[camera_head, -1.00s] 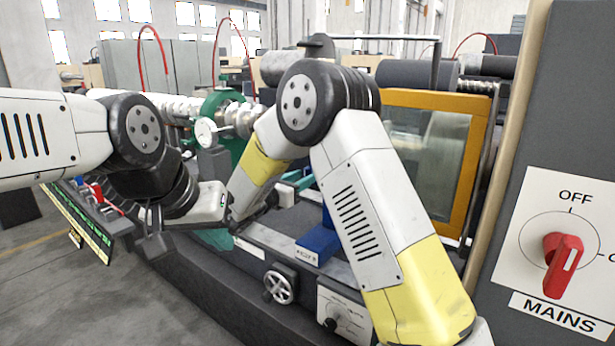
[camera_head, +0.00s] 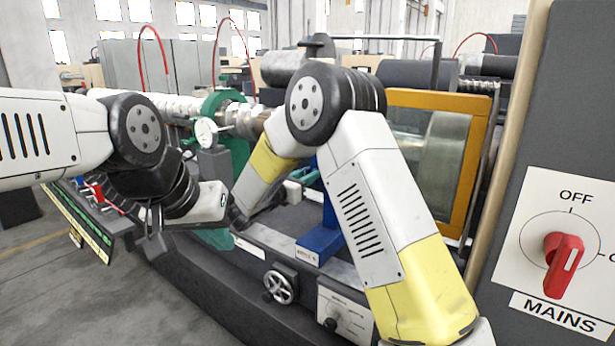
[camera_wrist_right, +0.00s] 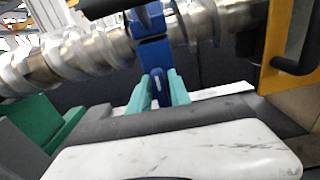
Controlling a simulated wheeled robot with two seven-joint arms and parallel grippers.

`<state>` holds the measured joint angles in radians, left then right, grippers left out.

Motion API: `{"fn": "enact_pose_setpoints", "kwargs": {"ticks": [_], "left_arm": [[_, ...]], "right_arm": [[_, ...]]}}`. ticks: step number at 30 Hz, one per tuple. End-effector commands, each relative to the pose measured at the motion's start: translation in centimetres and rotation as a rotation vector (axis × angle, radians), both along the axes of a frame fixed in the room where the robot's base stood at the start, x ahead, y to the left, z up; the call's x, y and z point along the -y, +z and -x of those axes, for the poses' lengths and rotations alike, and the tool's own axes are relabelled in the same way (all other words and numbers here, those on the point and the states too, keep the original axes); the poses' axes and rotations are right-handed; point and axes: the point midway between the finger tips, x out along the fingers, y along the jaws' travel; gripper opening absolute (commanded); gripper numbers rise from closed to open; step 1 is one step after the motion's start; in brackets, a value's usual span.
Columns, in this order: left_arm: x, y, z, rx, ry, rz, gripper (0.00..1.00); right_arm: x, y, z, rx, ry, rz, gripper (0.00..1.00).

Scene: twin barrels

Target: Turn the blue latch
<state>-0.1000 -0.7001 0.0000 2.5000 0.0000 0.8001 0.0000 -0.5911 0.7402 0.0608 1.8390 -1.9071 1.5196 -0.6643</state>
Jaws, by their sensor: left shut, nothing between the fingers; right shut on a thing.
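The blue latch (camera_wrist_right: 161,85) is a narrow blue bar below a blue clamp block (camera_wrist_right: 153,32) in the right wrist view. My right gripper (camera_wrist_right: 159,88) has its teal fingers shut around the bar, one on each side. In the head view, the right gripper (camera_head: 305,176) reaches toward a blue stand (camera_head: 320,243), and my own forearm hides part of it. My left gripper (camera_head: 215,238) is shut and empty, low in front of the machine at left, partly hidden by its own wrist.
A shiny screw shaft (camera_head: 175,107) runs along the machine through a green support (camera_head: 216,103). An orange-framed window (camera_head: 470,165) stands to the right. A mains switch panel (camera_head: 563,250) with a red knob is at far right. A handwheel (camera_head: 279,287) sits on the machine front.

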Motion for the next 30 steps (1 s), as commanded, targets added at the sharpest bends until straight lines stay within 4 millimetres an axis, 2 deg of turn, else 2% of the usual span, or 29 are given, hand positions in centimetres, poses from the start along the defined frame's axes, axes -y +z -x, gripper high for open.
{"fn": "enact_pose_setpoints", "kwargs": {"ticks": [11,30], "left_arm": [[0.0,0.0,0.0,0.0,0.0,0.0,0.0],[0.0,0.0,0.0,0.0,0.0,0.0,0.0]], "right_arm": [[-0.01,-0.03,0.1,0.11,0.002,-0.153,0.0],[0.23,-0.22,0.29,0.462,0.001,-0.639,0.0]]}}
